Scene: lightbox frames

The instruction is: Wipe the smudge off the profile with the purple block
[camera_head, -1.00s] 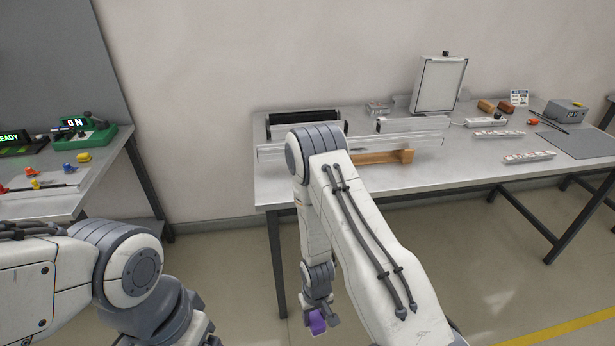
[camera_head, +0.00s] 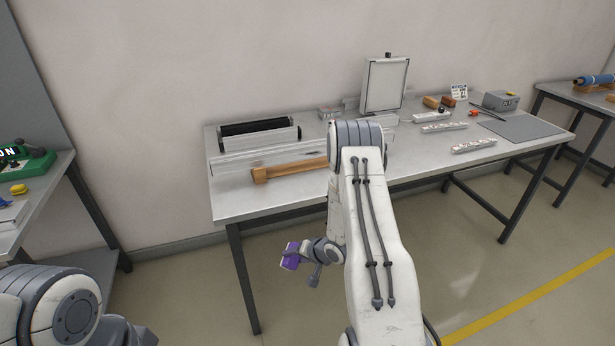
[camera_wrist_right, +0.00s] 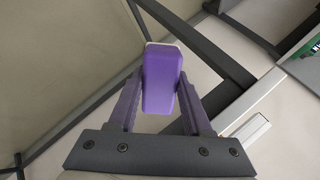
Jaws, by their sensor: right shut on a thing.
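The purple block (camera_head: 290,257) is held in my right gripper (camera_head: 298,254), in front of the table and below its top. In the right wrist view the block (camera_wrist_right: 161,82) sits between the two fingers, its far end pale. The profile (camera_head: 265,157) is a long, light metal bar lying along the table's front left part. My right arm hides its right part. The block is apart from the profile. I cannot make out the smudge. My left arm shows at the lower left, but its gripper is out of view.
On the grey table (camera_head: 232,207), a wooden bar (camera_head: 290,170) lies before the profile and a black-topped rack (camera_head: 255,132) behind it. A framed panel (camera_head: 384,84) stands at the back. A grey mat (camera_head: 530,128) lies at the right. Open floor lies before the table.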

